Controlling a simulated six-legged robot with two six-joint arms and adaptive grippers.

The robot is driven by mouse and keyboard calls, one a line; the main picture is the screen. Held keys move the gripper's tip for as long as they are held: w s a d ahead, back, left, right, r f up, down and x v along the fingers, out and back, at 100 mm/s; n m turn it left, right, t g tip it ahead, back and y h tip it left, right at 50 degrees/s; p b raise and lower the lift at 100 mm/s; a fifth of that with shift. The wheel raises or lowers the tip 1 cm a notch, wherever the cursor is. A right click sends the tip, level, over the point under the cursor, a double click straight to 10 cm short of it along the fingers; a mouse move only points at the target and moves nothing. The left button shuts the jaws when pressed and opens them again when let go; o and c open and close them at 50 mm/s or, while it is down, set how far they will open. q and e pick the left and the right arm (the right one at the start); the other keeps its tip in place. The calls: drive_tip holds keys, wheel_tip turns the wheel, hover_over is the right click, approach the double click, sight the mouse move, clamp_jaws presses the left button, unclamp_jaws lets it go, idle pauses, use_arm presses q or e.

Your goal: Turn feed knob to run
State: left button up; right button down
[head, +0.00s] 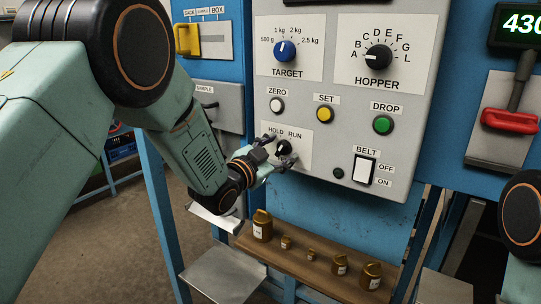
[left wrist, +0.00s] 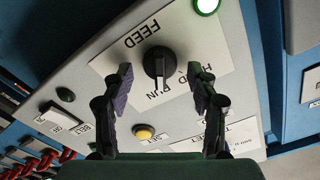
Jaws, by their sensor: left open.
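The feed knob (head: 283,148) is a black knob on the grey control panel, below the HOLD and RUN labels, partly hidden by my gripper in the head view. In the left wrist view, where the labels appear upside down, the knob (left wrist: 158,64) shows with its bar pointing down the picture, near the RUN label (left wrist: 157,97). I cannot tell its exact setting. My left gripper (head: 275,153) is open at the knob. In the left wrist view its fingers (left wrist: 159,77) stand apart on either side of the knob, with gaps visible.
Near the knob are the yellow SET button (head: 325,115), white ZERO button (head: 277,105), green DROP button (head: 383,124) and BELT switch (head: 365,169). Below the panel, a wooden shelf (head: 328,277) holds several brass weights. A red-handled lever (head: 510,121) is at the right.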

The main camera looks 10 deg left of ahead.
use_arm(q)
drive_tip(key=v, duration=1.1)
drive_tip(key=shift+s, duration=0.4)
drive_tip(key=shift+a, duration=0.1)
drive_tip(key=s+a+f+n+g+y+b, duration=0.2)
drive_tip(key=s+f+n+g+y, duration=0.3)
drive_tip(key=f, duration=0.8)
drive_tip(key=s+a+f+n+g+b, duration=0.3)
drive_tip(key=s+f, duration=0.4)
drive_tip(key=f, duration=0.6)
drive_tip(key=s+f+n+g+y+b, duration=0.1)
drive_tip(key=s+f+g, duration=0.3)
drive_tip(key=s+f, duration=0.7)
drive_tip(key=s+a+f+n+g+b, duration=0.1)
drive_tip(key=s+f+g+b, duration=0.3)
drive_tip(key=s+f, duration=0.7)
drive_tip(key=s+n, duration=0.1)
drive_tip(key=s, duration=0.5)
drive_tip(key=shift+s+g+y, duration=0.25)
drive_tip(key=shift+g+y, duration=0.05)
drive_tip(key=shift+y, duration=0.1)
